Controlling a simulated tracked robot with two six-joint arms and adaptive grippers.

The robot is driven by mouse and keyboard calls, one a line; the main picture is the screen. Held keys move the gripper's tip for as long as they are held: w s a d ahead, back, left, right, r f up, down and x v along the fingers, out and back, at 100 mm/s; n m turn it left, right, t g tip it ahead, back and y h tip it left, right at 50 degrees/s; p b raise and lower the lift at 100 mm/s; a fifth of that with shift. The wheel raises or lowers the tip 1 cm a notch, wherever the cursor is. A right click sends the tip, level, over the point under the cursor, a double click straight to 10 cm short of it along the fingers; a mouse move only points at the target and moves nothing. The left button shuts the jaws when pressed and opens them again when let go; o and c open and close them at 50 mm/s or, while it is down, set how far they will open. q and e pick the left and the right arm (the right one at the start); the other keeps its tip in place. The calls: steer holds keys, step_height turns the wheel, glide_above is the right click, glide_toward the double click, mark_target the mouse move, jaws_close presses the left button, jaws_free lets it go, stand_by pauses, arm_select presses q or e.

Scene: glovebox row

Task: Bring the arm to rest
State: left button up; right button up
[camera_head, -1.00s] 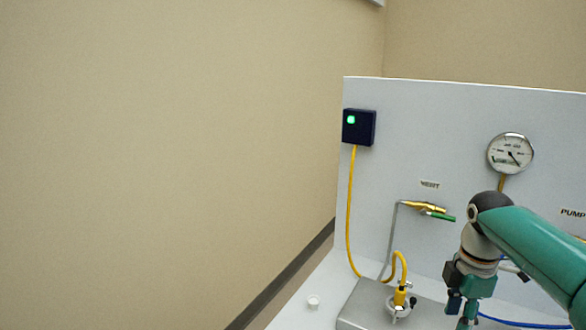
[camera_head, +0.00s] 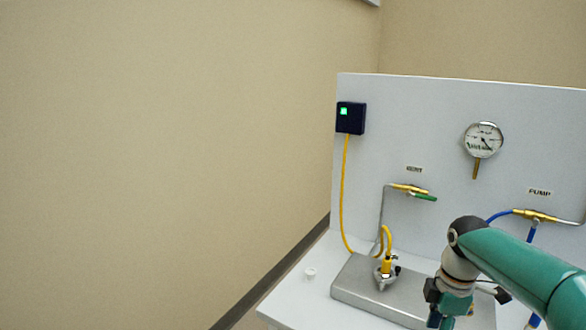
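My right arm comes in from the right edge, green with a dark joint. Its gripper (camera_head: 440,318) points down at the bottom edge, in front of the grey metal block (camera_head: 350,282). The fingertips are cut off by the frame, so I cannot tell whether they are open or shut. My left arm and gripper are not in view.
A white panel (camera_head: 420,120) carries a dark box with a green light (camera_head: 350,118), a gauge (camera_head: 484,141), a vent valve (camera_head: 410,190) and a pump valve (camera_head: 536,215). A yellow-hosed fitting (camera_head: 386,268) stands on the block. A small white cap (camera_head: 310,274) lies on the bench (camera_head: 290,296).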

steer(key=s+a+f+m+y, duration=0.1)
steer(key=a+f+m, duration=0.15)
steer(key=f, duration=0.45)
steer(key=s+a+f+m, duration=0.1)
steer(key=s+a+f, duration=0.1)
steer(key=a+f, duration=0.35)
steer(key=s+a+f+m+y, duration=0.1)
steer(key=f+m, duration=0.1)
steer(key=f, duration=0.6)
steer(key=s+a+f+m, duration=0.2)
steer(key=s+f+m, duration=0.2)
steer(key=s, duration=0.2)
steer(key=s+a+f+m+y, duration=0.1)
steer(key=s+a+f+m, duration=0.2)
steer(key=s, duration=0.4)
steer(key=s+a+f+m, duration=0.2)
steer(key=s+f+m, duration=0.3)
steer(key=s+f, duration=0.1)
steer(key=shift+s+a+t+y, duration=0.3)
steer(key=shift+s+a, duration=0.1)
steer(key=shift+s, duration=0.15)
steer(key=shift+d+m, duration=0.1)
steer(key=shift+m, duration=0.15)
steer(key=shift+s+d, duration=0.1)
steer(key=shift+d, duration=0.05)
